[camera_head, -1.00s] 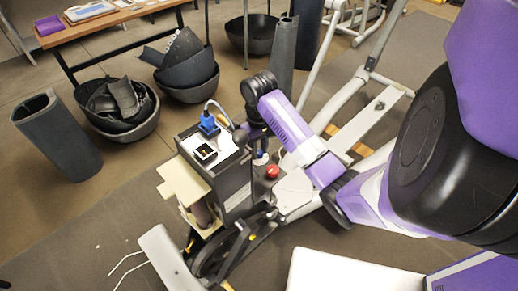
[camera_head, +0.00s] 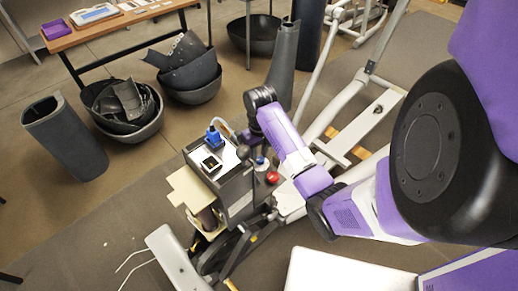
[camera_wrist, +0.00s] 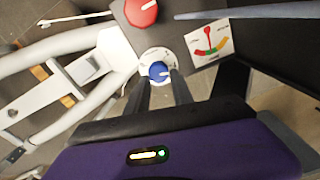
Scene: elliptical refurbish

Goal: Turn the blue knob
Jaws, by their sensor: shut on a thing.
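The blue knob (camera_wrist: 159,72) sits on a round white dial on the dark side panel of a box-shaped machine. It has a pale pointer mark. My gripper (camera_wrist: 160,84) is at the knob in the wrist view, with its two dark fingers on either side of it, shut on it. In the head view the knob (camera_head: 261,159) is a small blue spot on the machine box (camera_head: 232,190), and my purple and black arm reaches to it from the right. The fingertips are hard to make out in that view.
A red knob (camera_wrist: 141,11) and a coloured gauge (camera_wrist: 209,41) are on the same panel. A blue plug (camera_head: 213,137) stands on the box top. Black bowls (camera_head: 128,108), a dark curved shell (camera_head: 65,137) and a wooden table (camera_head: 125,25) are further back.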

